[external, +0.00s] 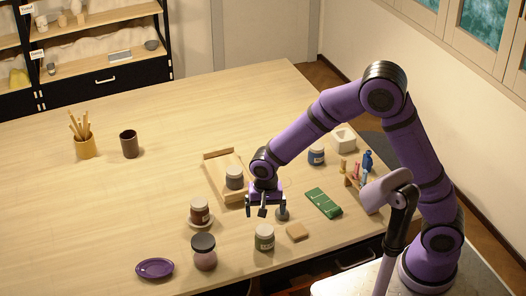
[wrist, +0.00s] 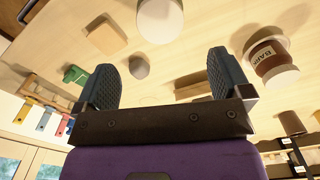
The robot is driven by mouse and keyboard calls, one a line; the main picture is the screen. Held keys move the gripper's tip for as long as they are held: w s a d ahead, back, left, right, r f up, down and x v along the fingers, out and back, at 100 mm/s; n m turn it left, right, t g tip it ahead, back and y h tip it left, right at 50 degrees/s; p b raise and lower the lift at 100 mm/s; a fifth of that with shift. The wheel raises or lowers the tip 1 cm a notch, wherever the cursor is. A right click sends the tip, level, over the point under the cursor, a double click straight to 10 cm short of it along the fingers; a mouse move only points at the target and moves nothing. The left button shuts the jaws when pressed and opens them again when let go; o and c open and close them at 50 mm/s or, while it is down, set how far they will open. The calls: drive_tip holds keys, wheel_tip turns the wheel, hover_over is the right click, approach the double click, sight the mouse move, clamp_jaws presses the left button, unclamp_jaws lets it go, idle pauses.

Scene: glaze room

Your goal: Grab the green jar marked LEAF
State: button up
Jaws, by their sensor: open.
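A jar with a pale lid and a dull green body (external: 264,240) stands upright near the front edge of the table. Its label is too small to read. A pale round lid at the top edge of the wrist view (wrist: 160,18) appears to be this jar's, seen from above and partly cut off. My gripper (external: 262,208) is open and empty, pointing down above the table, a little behind the jar and apart from it. Its two dark fingertips (wrist: 165,82) stand wide apart in the wrist view, with nothing held between them.
A wooden tray (external: 212,160) holds a grey jar. The table's left is mostly clear.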

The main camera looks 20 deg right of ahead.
sight(264, 229)
drive_tip(key=shift+s+a+f, duration=0.1)
drive_tip(key=shift+a+f, duration=0.05)
drive_tip(key=shift+f, duration=0.25)
drive_tip(key=shift+s+f, duration=0.2)
drive_tip(key=shift+f, duration=4.95)
drive_tip(key=shift+a, duration=0.1)
drive_tip(key=c, duration=1.1)
